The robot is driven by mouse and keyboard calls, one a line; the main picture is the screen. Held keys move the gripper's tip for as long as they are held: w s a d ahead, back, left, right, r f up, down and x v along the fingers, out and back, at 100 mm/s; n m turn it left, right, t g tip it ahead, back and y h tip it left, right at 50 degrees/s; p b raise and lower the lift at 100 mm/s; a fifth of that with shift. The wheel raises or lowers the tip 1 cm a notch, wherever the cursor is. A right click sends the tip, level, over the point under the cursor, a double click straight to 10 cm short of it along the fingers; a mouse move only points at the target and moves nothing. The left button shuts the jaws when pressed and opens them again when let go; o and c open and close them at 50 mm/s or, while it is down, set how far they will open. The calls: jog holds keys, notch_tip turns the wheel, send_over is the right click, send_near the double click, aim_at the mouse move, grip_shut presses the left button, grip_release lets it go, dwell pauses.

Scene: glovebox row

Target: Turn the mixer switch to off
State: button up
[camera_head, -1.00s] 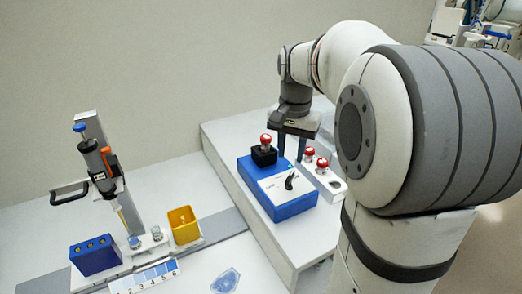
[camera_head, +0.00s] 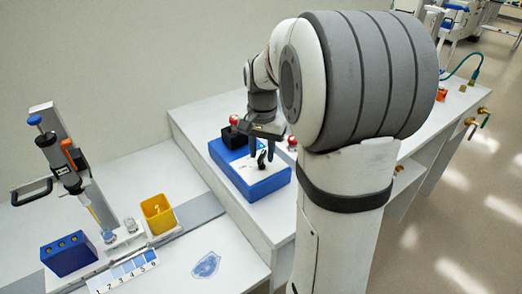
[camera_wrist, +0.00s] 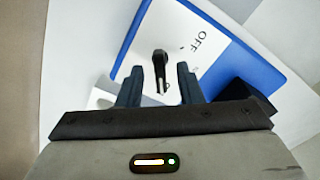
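The mixer is a blue box (camera_head: 262,188) with a white top plate; it also shows in the wrist view (camera_wrist: 242,57). Its black switch knob (camera_wrist: 160,62) stands on the white plate, with the printed word OFF to its upper right in the wrist view. In the head view the knob (camera_head: 262,159) is partly covered by my gripper. My gripper (camera_wrist: 158,72) is open, its two dark fingers on either side of the knob with gaps visible. The printing at the knob's lower end is partly hidden.
A black holder with a red-capped vial (camera_head: 234,121) stands at the mixer's back left. Another red cap (camera_head: 292,142) shows behind my gripper. A yellow bin (camera_head: 158,214), a blue rack (camera_head: 68,254) and a pipette on a stand (camera_head: 68,165) are on the left.

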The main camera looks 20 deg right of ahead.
grip_shut()
jog(key=shift+a, duration=0.25)
jog(key=shift+d, duration=0.25)
jog(key=shift+n, duration=0.4)
jog(key=n, duration=0.2)
jog(key=shift+n+p, duration=0.4)
jog(key=shift+n, duration=1.8)
